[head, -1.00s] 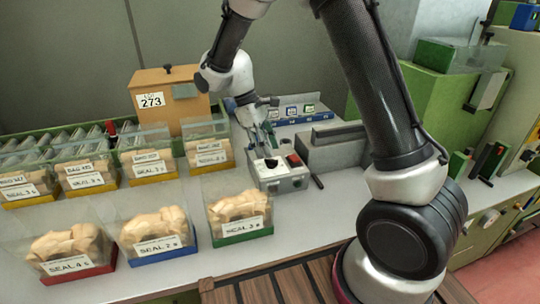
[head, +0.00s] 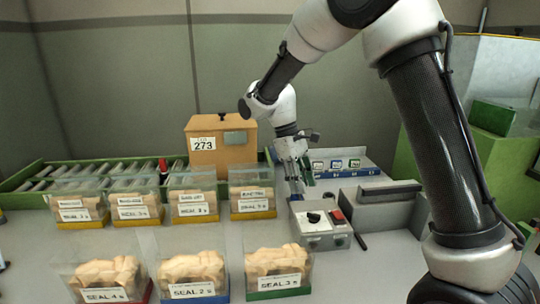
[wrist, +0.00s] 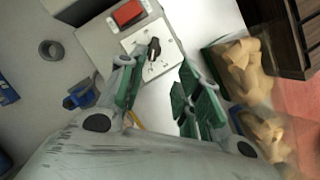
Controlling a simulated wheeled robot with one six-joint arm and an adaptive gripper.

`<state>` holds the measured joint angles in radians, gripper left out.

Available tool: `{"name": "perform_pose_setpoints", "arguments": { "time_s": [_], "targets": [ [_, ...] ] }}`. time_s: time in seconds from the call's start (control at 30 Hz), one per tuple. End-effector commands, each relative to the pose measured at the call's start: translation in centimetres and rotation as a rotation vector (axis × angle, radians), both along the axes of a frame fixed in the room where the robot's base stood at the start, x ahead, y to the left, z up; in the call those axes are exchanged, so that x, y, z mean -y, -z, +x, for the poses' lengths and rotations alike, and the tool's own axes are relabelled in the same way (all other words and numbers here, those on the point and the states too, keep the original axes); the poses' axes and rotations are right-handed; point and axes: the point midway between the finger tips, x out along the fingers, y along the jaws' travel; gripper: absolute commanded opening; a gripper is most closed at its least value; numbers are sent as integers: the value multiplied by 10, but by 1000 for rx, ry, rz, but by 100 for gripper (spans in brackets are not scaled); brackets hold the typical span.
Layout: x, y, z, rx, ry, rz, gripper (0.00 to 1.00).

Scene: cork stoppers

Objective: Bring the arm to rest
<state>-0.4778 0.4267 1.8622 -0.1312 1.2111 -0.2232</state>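My arm reaches over the counter from the right in the head view. My gripper (head: 295,185) points down beside the back left of a small grey control box (head: 318,240). In the wrist view my gripper (wrist: 155,100) has its two green-padded fingers apart, with nothing between them. The control box also shows there (wrist: 105,40), beyond the fingertips, with a red button (wrist: 128,13) and a black knob (wrist: 154,48) on a pale plate. The fingertips look clear of the box.
Clear bins of cork stoppers, such as SEAL 3 (head: 278,262), stand in two rows at left. A tan box marked 273 (head: 205,147) stands behind. A grey block (head: 375,205) is right of the control box. Bare counter lies between the bins and the control box.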

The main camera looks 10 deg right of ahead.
Motion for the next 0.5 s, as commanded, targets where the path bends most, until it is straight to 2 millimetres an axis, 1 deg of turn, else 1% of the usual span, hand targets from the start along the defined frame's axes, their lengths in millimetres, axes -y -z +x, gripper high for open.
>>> {"name": "perform_pose_setpoints", "arguments": {
  "time_s": [0.03, 0.17, 0.27, 0.4, 0.47, 0.5],
  "targets": [
    [6, 1, -16, 8, 35, 5, 34],
    [30, -19, -46, 74, 143, 44, 34],
    [52, -37, -70, 133, 230, 80, 34],
    [85, -62, -107, 227, 354, 135, 34],
    [99, -71, -123, 270, 404, 158, 34],
    [107, -76, -134, 298, 437, 172, 34]
  ]
}}
